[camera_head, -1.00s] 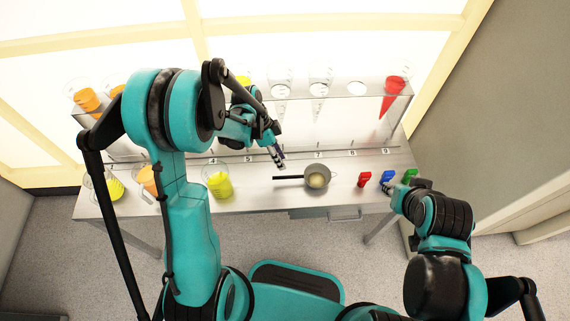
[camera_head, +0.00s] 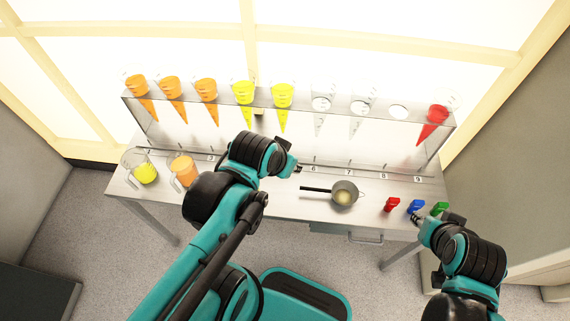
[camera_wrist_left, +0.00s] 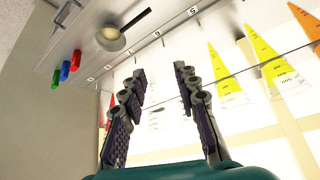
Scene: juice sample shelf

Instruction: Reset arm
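My left arm reaches across the left half of the metal table. Its gripper (camera_head: 297,169) is above the table near the number 6 label, left of the pan. In the left wrist view the left gripper (camera_wrist_left: 160,85) is open, with its two fingers apart and nothing between them. My right gripper (camera_head: 422,217) is at the table's right front edge, beside the blue block (camera_head: 416,206) and green block (camera_head: 440,208). Its fingers are too small and partly hidden to tell whether they are open.
A raised rack (camera_head: 210,101) holds cones, orange and yellow on the left, clear ones, and a red one (camera_head: 433,124) at right. A pan (camera_head: 344,193), a red block (camera_head: 392,204), a yellow jug (camera_head: 145,174) and an orange jug (camera_head: 183,170) stand on the table.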

